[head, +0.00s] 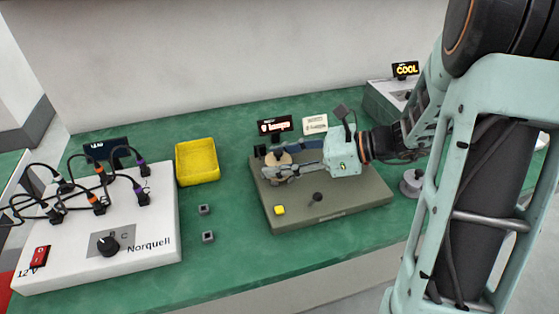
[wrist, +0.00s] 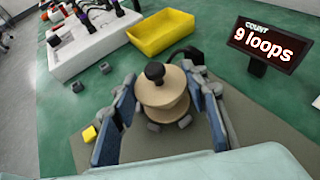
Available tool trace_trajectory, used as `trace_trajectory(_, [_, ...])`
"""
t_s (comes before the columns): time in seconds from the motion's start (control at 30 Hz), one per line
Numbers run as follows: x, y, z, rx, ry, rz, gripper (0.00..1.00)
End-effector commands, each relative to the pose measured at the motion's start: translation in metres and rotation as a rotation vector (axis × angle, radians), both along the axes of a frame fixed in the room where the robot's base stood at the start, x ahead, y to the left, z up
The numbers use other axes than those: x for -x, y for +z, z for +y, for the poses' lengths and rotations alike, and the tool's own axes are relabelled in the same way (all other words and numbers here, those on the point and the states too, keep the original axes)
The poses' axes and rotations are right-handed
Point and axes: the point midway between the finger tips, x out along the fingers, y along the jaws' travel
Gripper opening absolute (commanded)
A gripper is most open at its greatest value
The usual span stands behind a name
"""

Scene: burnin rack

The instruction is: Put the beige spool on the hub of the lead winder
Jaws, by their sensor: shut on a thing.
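The beige spool (wrist: 163,98) stands upright between the two fingers of my gripper (wrist: 162,90) in the wrist view. It also shows in the head view (head: 274,161), partly hidden by the fingers. My gripper (head: 282,169) is shut on it, reaching in from the right. The spool is over the back left part of the lead winder, whose olive base (head: 345,199) lies on the green bench. A dark knob (wrist: 155,71) shows at the top of the spool. I cannot tell whether the spool is seated on the hub, as its underside is hidden.
The winder's display (wrist: 268,48) reads 9 loops. A yellow button (head: 279,210) and a dark knob (head: 317,197) sit at its front. A yellow tray (head: 197,174), two small grey blocks (head: 204,209) and a white cabled box (head: 150,240) are to the left.

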Motion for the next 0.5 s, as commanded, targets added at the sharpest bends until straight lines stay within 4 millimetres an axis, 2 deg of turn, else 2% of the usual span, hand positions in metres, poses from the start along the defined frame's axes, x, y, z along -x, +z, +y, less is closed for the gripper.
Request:
trace_trajectory(0.2, [0.0002, -0.0046, 0.0000, 0.000, 0.001, 0.001, 0.17])
trace_trajectory(0.23, [0.0002, -0.0035, 0.0000, 0.000, 0.000, 0.001, 0.44])
trace_trajectory(0.37, [0.0003, -0.0032, -0.0001, 0.000, 0.001, 0.001, 0.58])
trace_trajectory(0.5, [0.0003, -0.0031, 0.0000, 0.000, 0.001, 0.001, 0.58])
